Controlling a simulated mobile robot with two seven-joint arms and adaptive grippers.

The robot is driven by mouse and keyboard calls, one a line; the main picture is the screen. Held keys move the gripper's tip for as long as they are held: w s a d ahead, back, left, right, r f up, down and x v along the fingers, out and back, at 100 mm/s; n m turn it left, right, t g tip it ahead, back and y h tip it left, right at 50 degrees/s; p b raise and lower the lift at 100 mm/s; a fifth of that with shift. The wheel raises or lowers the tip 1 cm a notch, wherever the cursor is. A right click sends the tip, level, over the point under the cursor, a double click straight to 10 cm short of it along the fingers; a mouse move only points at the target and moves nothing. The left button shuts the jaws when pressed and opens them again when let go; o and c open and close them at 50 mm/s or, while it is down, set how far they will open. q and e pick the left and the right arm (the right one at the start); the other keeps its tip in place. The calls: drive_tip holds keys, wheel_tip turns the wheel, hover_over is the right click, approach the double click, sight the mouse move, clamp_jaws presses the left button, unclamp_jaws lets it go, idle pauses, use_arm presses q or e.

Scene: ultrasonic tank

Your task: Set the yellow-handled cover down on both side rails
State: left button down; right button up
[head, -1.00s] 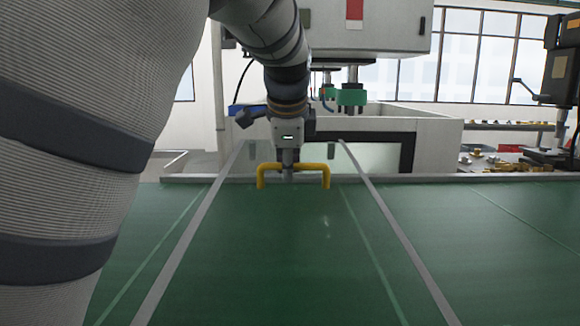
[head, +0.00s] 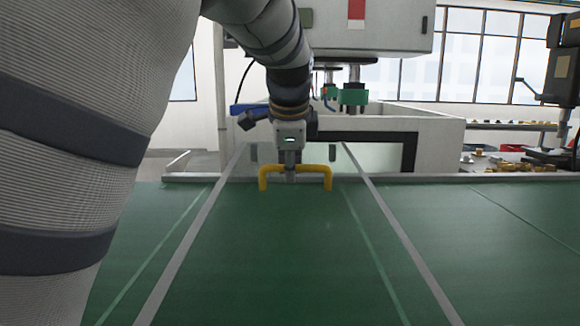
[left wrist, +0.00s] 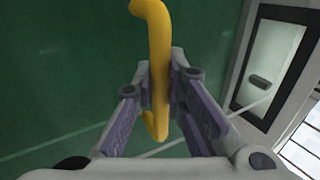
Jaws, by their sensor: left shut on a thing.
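The cover's yellow handle (head: 324,170) is an upside-down U shape, seen near the middle of the head view. My left gripper (head: 291,178) points down and is shut on the middle of its bar. In the left wrist view, the handle (left wrist: 157,60) runs between both fingers of the gripper (left wrist: 160,95). The cover looks like a clear pane (head: 322,158), its outline hard to make out. Two long grey strips, left (head: 190,240) and right (head: 400,235), flank it; I cannot tell whether they are rails or cover edges. Contact beneath is not visible. My right gripper is not in view.
A green surface (head: 500,240) with thin pale lines fills the foreground, mostly clear at right. Behind its grey back edge stands a white tank-like box (head: 440,140) with a machine above it. A bench with small parts is at the far right.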

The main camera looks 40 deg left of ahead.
use_arm(q)
drive_tip(key=shift+f, duration=1.1)
idle(0.4)
drive_tip(key=c, duration=1.6)
unclamp_jaws()
drive_tip(key=shift+f, duration=0.1)
drive_tip(key=shift+o, duration=0.2)
drive_tip(key=shift+f, duration=0.15)
drive_tip(key=v, duration=1.2)
drive_tip(key=shift+s, duration=0.1)
